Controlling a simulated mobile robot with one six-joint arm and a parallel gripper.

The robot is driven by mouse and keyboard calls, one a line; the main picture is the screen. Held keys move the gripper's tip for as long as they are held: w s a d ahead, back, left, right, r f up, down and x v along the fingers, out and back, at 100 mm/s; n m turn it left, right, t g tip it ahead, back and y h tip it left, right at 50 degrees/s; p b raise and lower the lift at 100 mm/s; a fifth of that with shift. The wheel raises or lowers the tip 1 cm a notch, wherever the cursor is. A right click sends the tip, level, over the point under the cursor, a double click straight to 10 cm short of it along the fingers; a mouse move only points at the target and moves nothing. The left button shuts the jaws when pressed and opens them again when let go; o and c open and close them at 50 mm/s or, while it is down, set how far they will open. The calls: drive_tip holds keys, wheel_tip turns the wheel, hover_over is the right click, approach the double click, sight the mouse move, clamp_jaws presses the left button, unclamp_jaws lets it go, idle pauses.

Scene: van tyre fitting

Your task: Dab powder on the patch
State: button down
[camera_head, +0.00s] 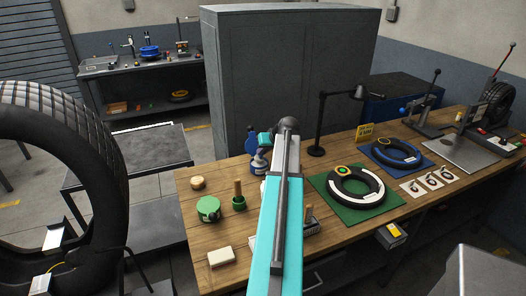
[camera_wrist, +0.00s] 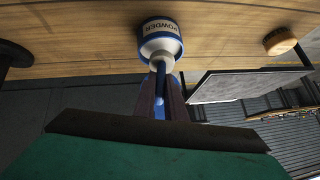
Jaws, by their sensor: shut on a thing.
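A second tube (camera_head: 396,154) lies on a blue mat. A lamp (camera_head: 318,148) stands between the bottle and the mats. A green tin (camera_head: 208,208), a brush (camera_head: 238,198) and a white block (camera_head: 221,257) are at the left of the bench. A large tyre (camera_head: 90,150) stands left.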

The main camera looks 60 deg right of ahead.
drive_tip(key=shift+f+b, duration=0.45)
drive_tip(key=shift+f, duration=0.25)
idle(1.5)
drive_tip(key=shift+r, duration=0.15)
drive_tip(key=shift+r+p, duration=1.4)
drive_tip(key=shift+r, duration=2)
drive_tip(key=shift+s, duration=0.1)
